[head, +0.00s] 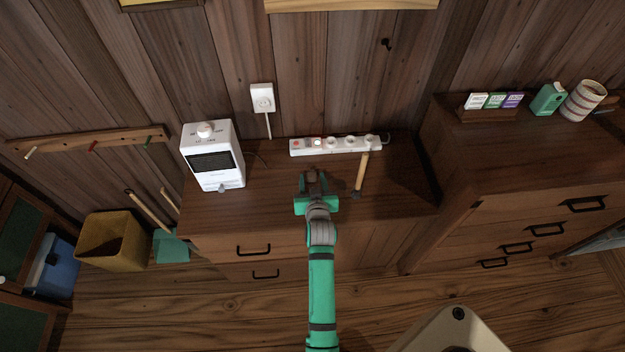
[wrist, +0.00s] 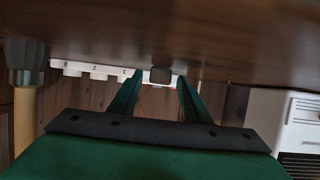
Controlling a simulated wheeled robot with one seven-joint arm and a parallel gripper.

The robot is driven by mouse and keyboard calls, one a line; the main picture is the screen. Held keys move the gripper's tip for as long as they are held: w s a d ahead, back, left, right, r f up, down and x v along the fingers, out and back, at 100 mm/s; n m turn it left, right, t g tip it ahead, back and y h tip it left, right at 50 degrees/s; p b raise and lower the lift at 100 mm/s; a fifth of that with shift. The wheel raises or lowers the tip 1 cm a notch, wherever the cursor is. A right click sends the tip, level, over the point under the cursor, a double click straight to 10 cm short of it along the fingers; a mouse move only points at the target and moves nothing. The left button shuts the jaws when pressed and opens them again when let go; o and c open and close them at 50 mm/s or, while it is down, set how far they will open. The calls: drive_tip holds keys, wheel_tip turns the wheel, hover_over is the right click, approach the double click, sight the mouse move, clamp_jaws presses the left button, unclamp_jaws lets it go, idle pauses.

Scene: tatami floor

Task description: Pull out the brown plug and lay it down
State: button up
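The white power strip (head: 343,146) lies along the back of the brown cabinet top, with a red-lit switch area at its left. It also shows in the wrist view (wrist: 100,72). My gripper (head: 313,182) is low over the cabinet top, in front of the strip's left part. A small brown block, seemingly the brown plug (wrist: 160,75), shows between my fingertips (wrist: 160,84) in the wrist view, with a gap on both sides. My fingers are apart. The plug appears apart from the strip, but whether it rests on the wood is hard to tell.
A white heater-like box (head: 213,160) stands left of my gripper. A wooden-handled tool (head: 361,174) lies to its right. A white wall outlet (head: 262,98) is behind, with a cord. The cabinet top (head: 405,190) is clear at the right.

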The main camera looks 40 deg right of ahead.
drive_tip(key=shift+s, duration=0.1)
drive_tip(key=v, duration=1)
drive_tip(key=shift+s+a+r, duration=0.2)
drive_tip(key=shift+s, duration=0.1)
idle(0.5)
drive_tip(key=s+a+f+n+t+y, duration=0.1)
drive_tip(key=s+a, duration=0.4)
drive_tip(key=a, duration=0.4)
drive_tip(key=s+a+f+n+t+y, duration=0.1)
drive_tip(key=s+a+n+y, duration=0.1)
drive_tip(key=s+a, duration=0.5)
drive_tip(key=s+a+r+n+t+y, duration=0.1)
drive_tip(key=s+a+r+y, duration=0.1)
drive_tip(key=s+a+r, duration=0.2)
drive_tip(key=s+a+r+n+t+y, duration=0.1)
drive_tip(key=s+a+r, duration=0.4)
drive_tip(key=s+a, duration=0.5)
drive_tip(key=shift+s+r+n+y, duration=0.2)
drive_tip(key=shift+r+n+y, duration=0.15)
drive_tip(key=shift+n+y, duration=0.3)
